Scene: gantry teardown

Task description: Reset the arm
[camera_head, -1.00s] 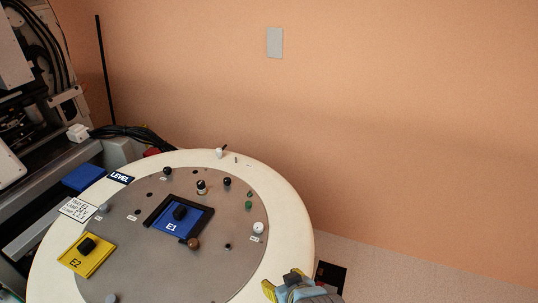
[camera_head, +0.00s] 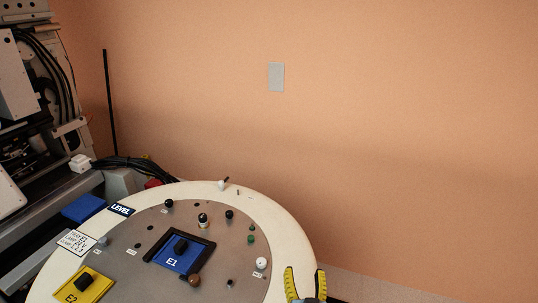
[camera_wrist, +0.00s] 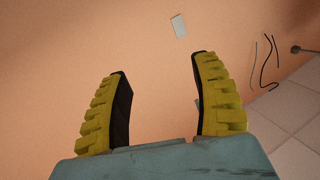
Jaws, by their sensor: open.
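My gripper (camera_head: 306,284) has yellow ridged fingers and shows at the lower edge of the head view, beside the right rim of the round table. In the wrist view my gripper (camera_wrist: 162,100) is open, with both fingers spread wide and nothing between them. My gripper appears empty and apart from the things on the table.
The round table (camera_head: 293,235) carries a blue E1 block (camera_head: 182,257), a yellow E2 block (camera_head: 83,285), and several small knobs and pegs. Machinery (camera_head: 25,150) and a black pole (camera_head: 108,90) stand at left. Space right of the table looks clear.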

